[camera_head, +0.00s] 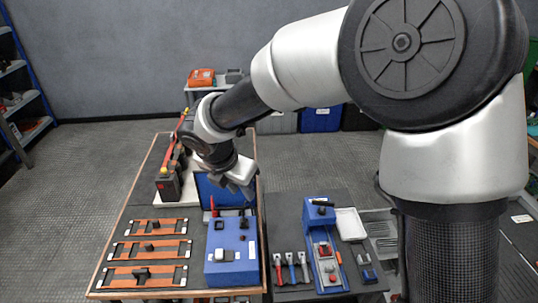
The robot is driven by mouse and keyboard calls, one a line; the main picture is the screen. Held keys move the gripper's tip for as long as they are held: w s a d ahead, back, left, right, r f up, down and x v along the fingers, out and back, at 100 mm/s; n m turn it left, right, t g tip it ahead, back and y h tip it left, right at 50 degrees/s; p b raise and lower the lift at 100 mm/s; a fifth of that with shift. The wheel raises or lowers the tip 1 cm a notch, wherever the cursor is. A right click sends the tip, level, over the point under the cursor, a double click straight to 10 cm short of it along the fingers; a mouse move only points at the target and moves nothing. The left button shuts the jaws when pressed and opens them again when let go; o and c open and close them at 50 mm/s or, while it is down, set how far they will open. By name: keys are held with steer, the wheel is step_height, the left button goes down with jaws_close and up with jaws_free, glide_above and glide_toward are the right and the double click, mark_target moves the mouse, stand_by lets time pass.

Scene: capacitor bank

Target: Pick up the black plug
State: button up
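Several small black pieces could be the black plug, and I cannot tell which it is. Two black pieces stand on top of the blue box (232,245), one at the left (219,225) and one at the right (244,222). Black blocks also sit on the orange-brown bars at the table's left, such as the one on the front bar (141,272). My gripper (246,192) hangs above the back of the blue box, in front of a blue panel (212,194). It is too small and dark to show whether its fingers are open or hold anything.
A dark unit with a red-and-yellow bar (168,182) stands at the back left of the table. A second bench at the right holds red, blue and white-handled tools (291,268), a blue fixture (320,215) and a white tray (350,224). My arm crosses the upper right.

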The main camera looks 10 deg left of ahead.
steer(key=a+f+n, duration=0.1)
steer(key=a+n, duration=0.1)
steer(key=a, duration=0.1)
steer(key=b, duration=0.2)
glide_toward(243, 216)
step_height(243, 216, down, 2)
steer(key=shift+w+x, duration=0.2)
steer(key=shift+x, duration=1.4)
steer(key=shift+w+x, duration=0.2)
steer(key=shift+x, duration=1.4)
steer(key=shift+d+r, duration=0.1)
steer(key=shift+r, duration=0.15)
steer(key=shift+c, duration=0.2)
jaws_close()
steer(key=shift+s, duration=0.1)
